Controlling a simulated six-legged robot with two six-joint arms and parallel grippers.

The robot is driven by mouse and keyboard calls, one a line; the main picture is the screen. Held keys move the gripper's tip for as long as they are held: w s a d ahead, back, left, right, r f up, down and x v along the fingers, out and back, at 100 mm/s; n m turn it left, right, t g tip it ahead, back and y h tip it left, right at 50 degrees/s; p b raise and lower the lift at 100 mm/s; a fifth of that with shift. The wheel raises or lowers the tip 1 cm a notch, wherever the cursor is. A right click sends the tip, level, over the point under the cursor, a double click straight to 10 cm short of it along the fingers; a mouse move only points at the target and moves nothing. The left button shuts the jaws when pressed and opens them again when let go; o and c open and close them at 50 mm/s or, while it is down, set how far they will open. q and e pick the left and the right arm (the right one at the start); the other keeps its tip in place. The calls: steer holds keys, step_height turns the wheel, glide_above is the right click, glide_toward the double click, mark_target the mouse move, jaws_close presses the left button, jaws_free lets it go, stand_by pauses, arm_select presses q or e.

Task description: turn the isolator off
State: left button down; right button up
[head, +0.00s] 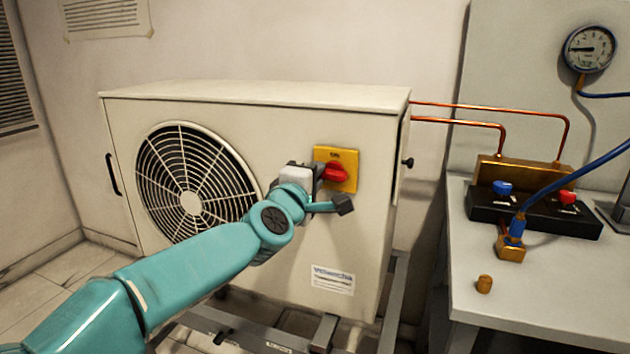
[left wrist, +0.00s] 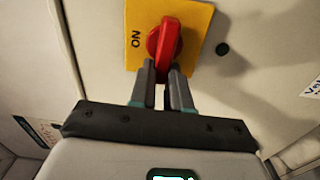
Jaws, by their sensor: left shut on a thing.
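The isolator is a yellow plate (head: 348,184) with a red rotary knob (head: 337,172) on the front of the cream outdoor unit (head: 300,240). In the left wrist view the plate (left wrist: 196,24) reads "ON" and the red knob (left wrist: 166,44) stands out from it. My left gripper (head: 318,172) is at the knob. In the left wrist view its two fingertips (left wrist: 164,82) are shut on the near end of the knob's red handle. Part of the plate is hidden behind the knob and the gripper. My right gripper shows in neither view.
A fan grille (head: 190,185) is left of the isolator. To the right, a bench (head: 540,300) bears a manifold (head: 535,212) with blue and red knobs, a blue hose (head: 575,177) and a small brass cap (head: 484,284). A gauge (head: 589,49) and copper pipes are behind.

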arm_select(q)
steer(key=shift+n, duration=0.3)
steer(key=c, duration=1.1)
jaws_free()
steer(key=b+v, duration=0.1)
steer(key=v, duration=1.5)
steer(key=shift+s, duration=0.15)
